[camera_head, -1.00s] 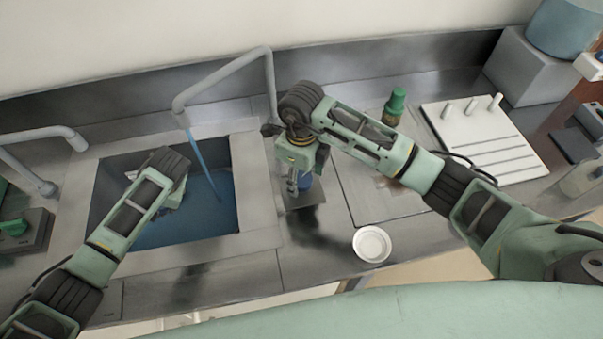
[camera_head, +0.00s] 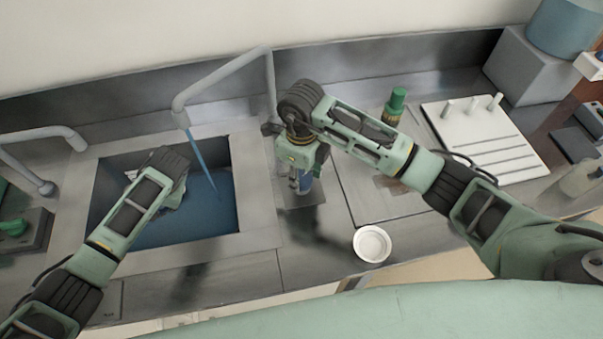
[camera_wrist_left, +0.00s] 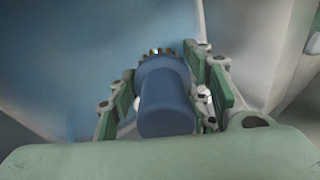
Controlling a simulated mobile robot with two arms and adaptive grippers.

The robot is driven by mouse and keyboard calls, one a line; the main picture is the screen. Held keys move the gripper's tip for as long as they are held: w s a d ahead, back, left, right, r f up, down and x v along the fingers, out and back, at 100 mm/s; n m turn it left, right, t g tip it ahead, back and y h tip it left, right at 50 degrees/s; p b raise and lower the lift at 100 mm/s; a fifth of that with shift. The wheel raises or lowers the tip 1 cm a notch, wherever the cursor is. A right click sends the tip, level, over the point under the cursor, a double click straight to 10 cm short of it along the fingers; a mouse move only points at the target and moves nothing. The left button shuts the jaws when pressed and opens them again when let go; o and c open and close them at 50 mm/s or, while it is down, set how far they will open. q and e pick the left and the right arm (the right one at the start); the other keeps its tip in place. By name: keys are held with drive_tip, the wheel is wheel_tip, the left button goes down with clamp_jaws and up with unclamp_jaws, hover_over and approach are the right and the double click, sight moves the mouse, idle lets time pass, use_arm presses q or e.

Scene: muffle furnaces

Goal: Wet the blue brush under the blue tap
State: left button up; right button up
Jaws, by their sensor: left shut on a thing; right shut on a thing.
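The tap (camera_head: 228,78) is a grey bent pipe over the left sink, with a blue stream (camera_head: 205,165) falling from its mouth. My left gripper (camera_wrist_left: 164,88) is shut on the blue brush (camera_wrist_left: 166,105); its thick blue end faces the left wrist camera. In the head view my left wrist (camera_head: 165,175) is over the sink, left of the stream, and hides the brush. My right gripper (camera_head: 301,178) points down right of the sink, shut on a small blue part (camera_head: 305,184), seemingly the tap's handle, mostly hidden by the fingers.
The sink basin (camera_head: 215,215) is blue inside. A white round dish (camera_head: 371,244) sits near the counter's front edge. A green-capped bottle (camera_head: 396,104) and a white rack with pegs (camera_head: 485,140) stand to the right. Another grey tap (camera_head: 45,133) is at the far left.

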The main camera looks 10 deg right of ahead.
use_arm(q)
drive_tip(key=shift+f, duration=0.2)
use_arm(e)
drive_tip(key=shift+m, duration=0.3)
use_arm(q)
drive_tip(key=shift+f+b, duration=0.55)
drive_tip(key=shift+b, duration=0.2)
use_arm(e)
drive_tip(key=m, duration=0.2)
drive_tip(key=shift+a+f+m, duration=0.1)
drive_tip(key=shift+m, duration=0.2)
use_arm(q)
drive_tip(key=shift+f+b, duration=0.55)
drive_tip(key=shift+b, duration=0.05)
use_arm(e)
drive_tip(key=shift+m, duration=2.1)
drive_tip(key=shift+a, duration=0.1)
drive_tip(key=o, duration=1.1)
